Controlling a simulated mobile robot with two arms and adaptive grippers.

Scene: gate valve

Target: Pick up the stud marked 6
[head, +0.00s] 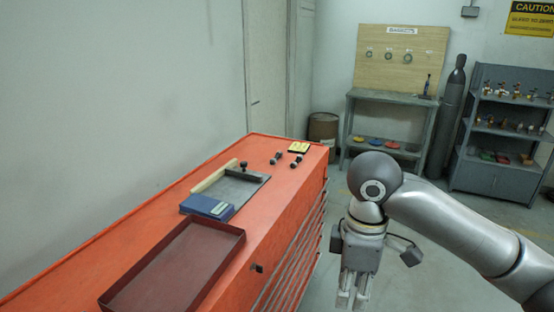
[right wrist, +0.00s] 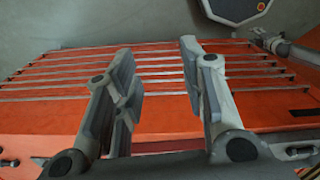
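Two dark stud-like pieces lie on the far end of the orange cabinet top, a left one (head: 277,158) and a right one (head: 296,161). Their markings are too small to read, so I cannot tell which is stud 6. My right gripper (head: 352,299) hangs fingers down beside the cabinet's right side, apart from the studs and nearer to me. In the right wrist view its fingers (right wrist: 158,62) are spread wide with nothing between them, in front of the cabinet's drawers. My left gripper is not in view.
A workbench (head: 388,97) and shelf (head: 490,110) stand behind. Floor right of the cabinet is open.

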